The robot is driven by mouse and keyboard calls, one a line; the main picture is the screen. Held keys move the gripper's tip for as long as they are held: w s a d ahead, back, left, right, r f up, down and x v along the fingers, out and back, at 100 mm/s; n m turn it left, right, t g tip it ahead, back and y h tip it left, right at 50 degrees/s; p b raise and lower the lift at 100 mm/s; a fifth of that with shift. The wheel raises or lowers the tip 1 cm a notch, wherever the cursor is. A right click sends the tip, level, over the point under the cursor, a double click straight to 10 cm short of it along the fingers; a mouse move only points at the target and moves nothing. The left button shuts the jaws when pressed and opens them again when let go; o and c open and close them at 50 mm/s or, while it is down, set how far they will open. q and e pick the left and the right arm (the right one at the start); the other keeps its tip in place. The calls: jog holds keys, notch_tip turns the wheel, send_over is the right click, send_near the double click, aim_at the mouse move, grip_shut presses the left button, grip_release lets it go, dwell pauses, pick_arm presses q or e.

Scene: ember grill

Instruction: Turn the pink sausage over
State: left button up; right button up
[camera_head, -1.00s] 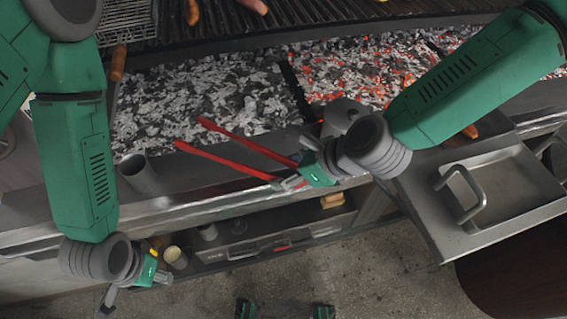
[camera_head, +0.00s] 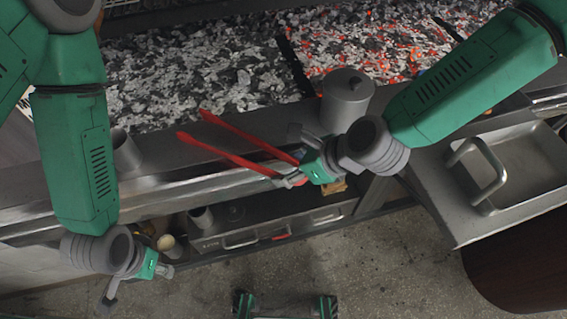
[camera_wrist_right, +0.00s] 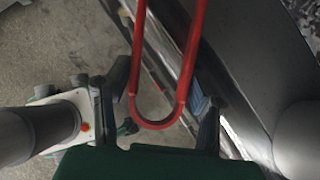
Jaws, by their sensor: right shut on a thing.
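The red tongs (camera_head: 229,157) are held by my right gripper (camera_head: 294,172), their two arms spread and pointing left over the grill's front ledge. In the right wrist view the bent end of the tongs (camera_wrist_right: 138,60) lies between the two fingers of my right gripper (camera_wrist_right: 160,108). My left gripper (camera_head: 137,284) hangs low at the left, in front of the grill, with its fingers apart and empty. The pink sausage is not in view now.
Grey coals (camera_head: 190,80) and glowing coals (camera_head: 385,45) fill the grill bed. A lidded metal pot (camera_head: 347,92) stands close behind my right gripper. A metal tray with a handle (camera_head: 530,165) is at the right. A metal cup (camera_head: 126,152) stands at the left.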

jog(key=shift+o, duration=1.4)
jog(key=shift+d, duration=0.4)
jog(key=shift+c, duration=1.2)
jog(key=o, duration=0.7)
jog(key=shift+a, duration=0.4)
jog(key=shift+c, duration=0.2)
jog(key=shift+o, duration=0.8)
jog(key=shift+a, duration=0.4)
pick_arm(q)
jog(key=shift+s+d+r, duration=0.15)
jog(key=shift+d, duration=0.2)
pick_arm(e)
jog(key=shift+d, duration=0.6)
